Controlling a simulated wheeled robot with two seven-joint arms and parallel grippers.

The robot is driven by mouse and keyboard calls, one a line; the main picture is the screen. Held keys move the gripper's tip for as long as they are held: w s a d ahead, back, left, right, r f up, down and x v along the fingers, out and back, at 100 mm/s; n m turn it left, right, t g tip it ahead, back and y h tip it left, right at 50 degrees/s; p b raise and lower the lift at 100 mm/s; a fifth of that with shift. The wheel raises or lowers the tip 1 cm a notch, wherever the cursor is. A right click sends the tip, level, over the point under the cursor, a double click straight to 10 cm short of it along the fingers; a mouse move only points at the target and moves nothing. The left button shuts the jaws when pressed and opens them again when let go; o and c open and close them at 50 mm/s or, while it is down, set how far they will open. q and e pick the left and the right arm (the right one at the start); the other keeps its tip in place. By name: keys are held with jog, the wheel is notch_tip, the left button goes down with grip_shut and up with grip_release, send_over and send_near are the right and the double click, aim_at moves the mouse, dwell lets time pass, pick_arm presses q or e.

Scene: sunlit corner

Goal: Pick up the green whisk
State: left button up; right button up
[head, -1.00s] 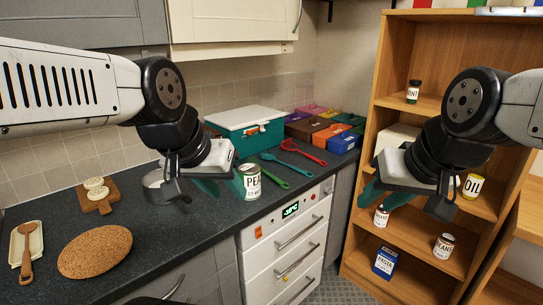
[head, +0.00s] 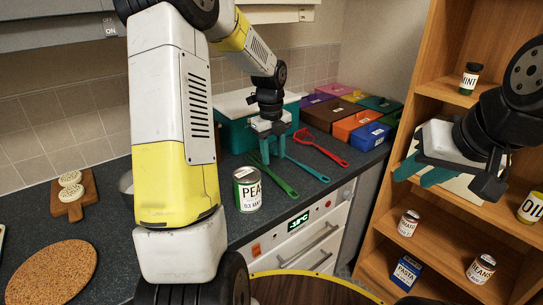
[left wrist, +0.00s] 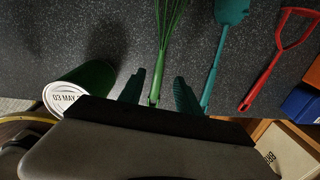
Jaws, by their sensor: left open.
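The green whisk lies on the dark worktop. Its green handle (head: 284,186) points toward the front edge in the head view, and its wire head is partly hidden by my left gripper (head: 272,155). In the left wrist view, the whisk's wires (left wrist: 169,22) run up to the top edge and its handle comes down between my left fingers (left wrist: 158,88). My left gripper is open, pointing down over the whisk, with one finger on either side of the handle. Contact cannot be made out. My right gripper (head: 423,172) is open and empty in front of the shelf unit.
A pea can (head: 247,190) stands close left of the whisk. A teal utensil (head: 309,171) and a red utensil (head: 328,151) lie to its right. A teal box (head: 232,131) with a white lid and several coloured boxes stand behind. A round wooden table (head: 310,288) is at the bottom.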

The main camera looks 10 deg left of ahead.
aim_at(274, 176)
pick_arm(q)
notch_tip(274, 176, down, 8)
jog(key=shift+w+d+r, duration=0.1)
jog(key=shift+w+r, duration=0.05)
jog(key=shift+r, duration=0.1)
grip_shut()
